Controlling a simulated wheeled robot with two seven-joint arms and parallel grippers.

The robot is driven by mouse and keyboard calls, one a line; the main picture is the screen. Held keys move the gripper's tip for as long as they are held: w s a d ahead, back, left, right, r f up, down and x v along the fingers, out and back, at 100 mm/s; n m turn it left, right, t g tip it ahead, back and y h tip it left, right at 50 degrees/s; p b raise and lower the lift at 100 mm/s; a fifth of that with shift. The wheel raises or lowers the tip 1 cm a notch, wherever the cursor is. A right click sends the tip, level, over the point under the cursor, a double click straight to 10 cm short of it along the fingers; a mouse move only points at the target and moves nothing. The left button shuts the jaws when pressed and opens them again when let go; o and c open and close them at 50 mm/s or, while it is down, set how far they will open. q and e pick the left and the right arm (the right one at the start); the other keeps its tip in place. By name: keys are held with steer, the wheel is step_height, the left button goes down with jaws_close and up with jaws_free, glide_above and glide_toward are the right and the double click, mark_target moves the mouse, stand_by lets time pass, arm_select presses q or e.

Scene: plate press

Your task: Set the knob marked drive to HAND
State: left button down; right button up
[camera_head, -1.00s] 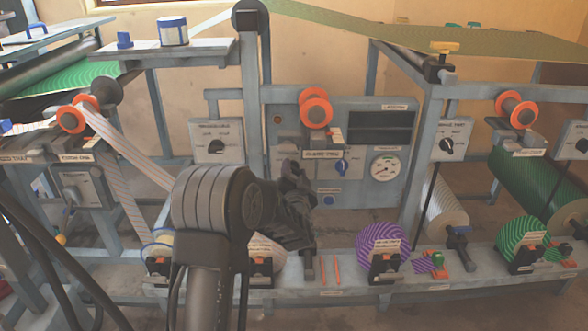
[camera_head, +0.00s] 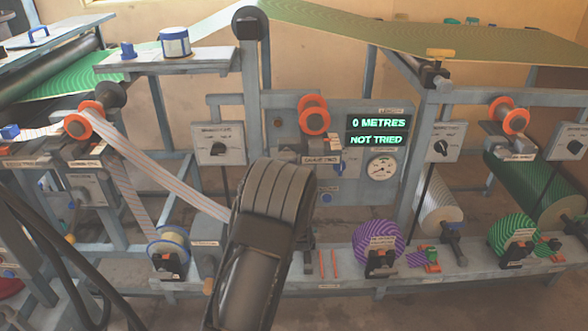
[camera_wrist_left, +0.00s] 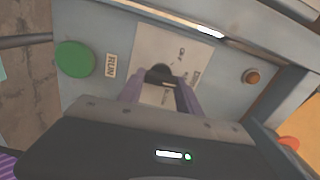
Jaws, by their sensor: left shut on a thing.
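In the left wrist view, a dark knob (camera_wrist_left: 161,74) stands on a pale plate (camera_wrist_left: 172,48) with small lettering too blurred to read. My left gripper (camera_wrist_left: 162,92) is shut on this knob, with one purple finger on each side. The fingers cover part of the knob, so I cannot tell its setting. In the head view my left arm hides the gripper and the knob in front of the middle panel (camera_head: 352,185). My right gripper is not in view.
A green button (camera_wrist_left: 75,59) beside a RUN label (camera_wrist_left: 111,65) and a small brown knob (camera_wrist_left: 252,76) flank the plate. A lit display (camera_head: 378,131) reads 0 METRES, NOT TRIED. A purple roll (camera_head: 377,240) sits on the lower rail.

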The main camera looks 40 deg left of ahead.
arm_select(q)
steer(key=shift+m, duration=0.4)
steer(key=c, duration=0.8)
jaws_free()
steer(key=p+v, duration=0.1)
steer(key=v, duration=0.7)
steer(key=shift+w, duration=0.1)
